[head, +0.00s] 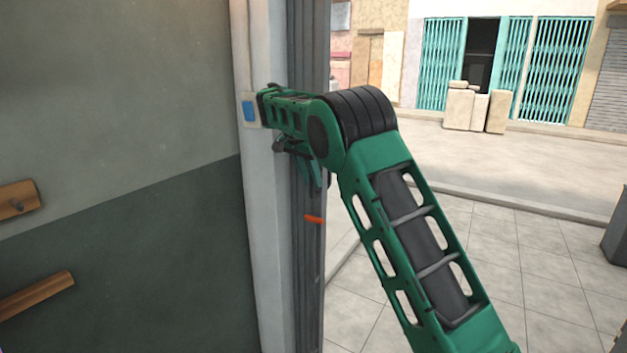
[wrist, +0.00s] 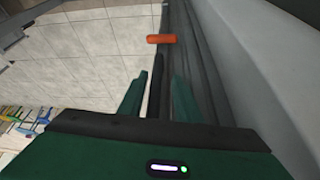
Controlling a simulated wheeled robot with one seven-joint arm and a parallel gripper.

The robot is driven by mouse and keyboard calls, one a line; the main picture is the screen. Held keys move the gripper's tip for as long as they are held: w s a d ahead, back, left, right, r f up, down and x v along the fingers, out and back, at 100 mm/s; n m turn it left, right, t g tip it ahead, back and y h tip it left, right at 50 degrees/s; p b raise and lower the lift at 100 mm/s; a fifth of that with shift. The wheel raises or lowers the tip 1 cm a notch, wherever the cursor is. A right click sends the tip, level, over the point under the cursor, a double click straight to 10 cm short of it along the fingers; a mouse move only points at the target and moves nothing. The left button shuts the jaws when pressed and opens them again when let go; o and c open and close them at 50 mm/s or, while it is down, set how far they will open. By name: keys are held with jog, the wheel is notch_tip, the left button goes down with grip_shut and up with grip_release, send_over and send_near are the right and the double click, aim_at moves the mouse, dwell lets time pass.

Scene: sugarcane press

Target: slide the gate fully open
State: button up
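The gate shows as dark grey upright bars (head: 308,270) bunched against the door post in the head view. An orange grip (head: 313,219) sticks out from it. In the wrist view the gate's bars (wrist: 184,50) run up the middle right, and the orange grip (wrist: 161,39) lies ahead of the fingertips. My gripper (head: 312,182) is at the gate, just above the grip in the head view, and partly hidden by my arm. The wrist view shows its green fingers (wrist: 158,82) apart, one on either side of a dark upright bar, with a visible gap beside the left finger.
The pale door post (head: 262,200) and grey-green wall (head: 120,130) stand close on the left. Wooden pieces (head: 18,200) project from the wall. The tiled floor (head: 500,255) to the right is mostly clear. Pale blocks (head: 470,108) and teal shutters stand across the street.

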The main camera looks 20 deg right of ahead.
jog(key=shift+a, duration=0.1)
jog(key=v, duration=1)
jog(key=shift+r, duration=0.35)
